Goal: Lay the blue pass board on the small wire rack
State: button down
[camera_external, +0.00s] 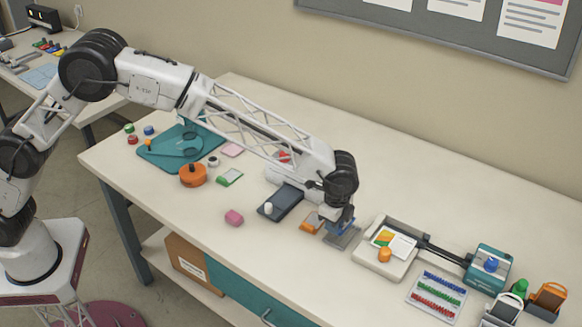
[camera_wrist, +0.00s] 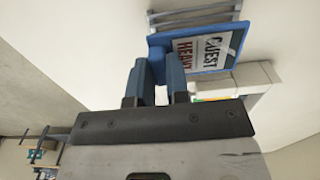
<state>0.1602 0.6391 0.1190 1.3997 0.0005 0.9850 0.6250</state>
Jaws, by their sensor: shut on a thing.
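The blue pass board (camera_wrist: 228,24) shows in the wrist view as a blue-framed plate with a printed card. My gripper (camera_wrist: 158,72) is shut on its near left edge, and the board sticks out ahead of the fingers. In the external view my gripper (camera_external: 340,221) points down, low over the table, and the blue board is mostly hidden by it. The small grey wire rack (camera_external: 342,237) lies right under and beside the gripper. Its bars (camera_wrist: 195,13) show just beyond the board in the wrist view. I cannot tell whether board and rack touch.
An orange item (camera_external: 311,223) and a dark tray (camera_external: 281,203) lie left of the rack. A white device (camera_external: 386,262) with cards and an orange knob stands close on its right. A rack of coloured strips (camera_external: 437,295) is further right. Bare table lies behind the rack.

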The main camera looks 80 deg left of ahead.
jog(key=shift+w, duration=0.45)
jog(key=shift+f, duration=1.8)
jog(key=shift+f, duration=0.1)
jog(key=c, duration=1.1)
grip_release()
notch_tip(320, 180, up, 12)
jog(key=shift+r, duration=0.15)
